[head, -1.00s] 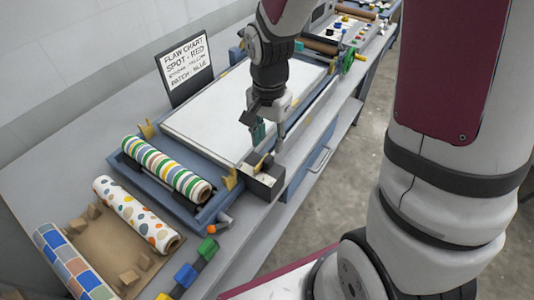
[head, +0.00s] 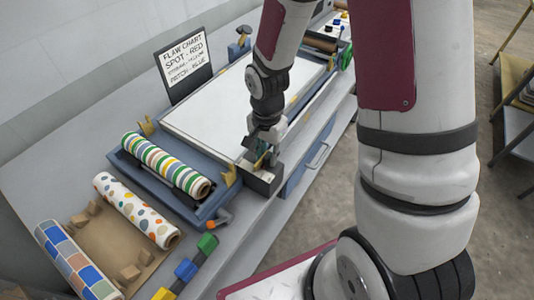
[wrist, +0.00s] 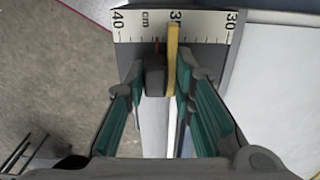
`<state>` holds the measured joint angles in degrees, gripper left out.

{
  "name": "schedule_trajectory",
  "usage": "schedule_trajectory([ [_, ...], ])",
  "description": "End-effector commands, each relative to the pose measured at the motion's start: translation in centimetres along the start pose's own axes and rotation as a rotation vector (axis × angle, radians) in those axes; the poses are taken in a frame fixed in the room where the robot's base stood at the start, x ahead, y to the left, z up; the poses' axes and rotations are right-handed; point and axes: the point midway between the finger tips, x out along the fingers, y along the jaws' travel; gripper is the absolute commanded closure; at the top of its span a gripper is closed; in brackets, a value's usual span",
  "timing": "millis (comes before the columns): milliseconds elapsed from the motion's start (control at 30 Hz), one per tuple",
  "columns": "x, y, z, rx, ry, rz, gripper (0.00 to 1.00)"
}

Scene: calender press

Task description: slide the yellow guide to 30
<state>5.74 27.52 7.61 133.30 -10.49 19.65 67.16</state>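The yellow guide (wrist: 172,60) is a thin upright strip across a white cm scale (wrist: 205,27) in the wrist view. It partly covers the mark between 40 on the left and 30 on the right, roughly at 35. A black block (wrist: 155,75) sits just left of the guide, with a small red mark above it. My gripper (wrist: 160,72) is open, its teal-padded fingers on either side of the block and guide. Small gaps seem to remain. In the head view my gripper (head: 262,158) is low at the bench's front edge, hiding the guide.
A white-topped bed (head: 235,105) lies behind my gripper. A striped roll (head: 165,165) rests in a blue cradle to the left, with spotted (head: 138,210) and checked (head: 75,260) rolls beyond. The flaw chart (head: 183,62) stands at the back. Open floor lies right of the bench.

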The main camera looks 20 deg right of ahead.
Motion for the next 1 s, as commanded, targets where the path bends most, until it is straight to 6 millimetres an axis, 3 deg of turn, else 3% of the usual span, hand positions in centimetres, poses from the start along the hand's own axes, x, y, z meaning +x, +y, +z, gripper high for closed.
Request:
schedule_trajectory([
  [67,0.0,0.0,0.0,0.0,0.0,0.0,1.0],
  [267,0.0,-0.2,0.0,-0.001,0.0,0.0,1.0],
  [633,0.1,-6.4,-0.1,-0.003,0.001,-0.001,1.0],
  [967,0.0,-6.6,0.0,0.0,0.0,0.0,1.0],
  [1000,0.0,-6.6,0.0,0.0,0.0,0.0,0.73],
])
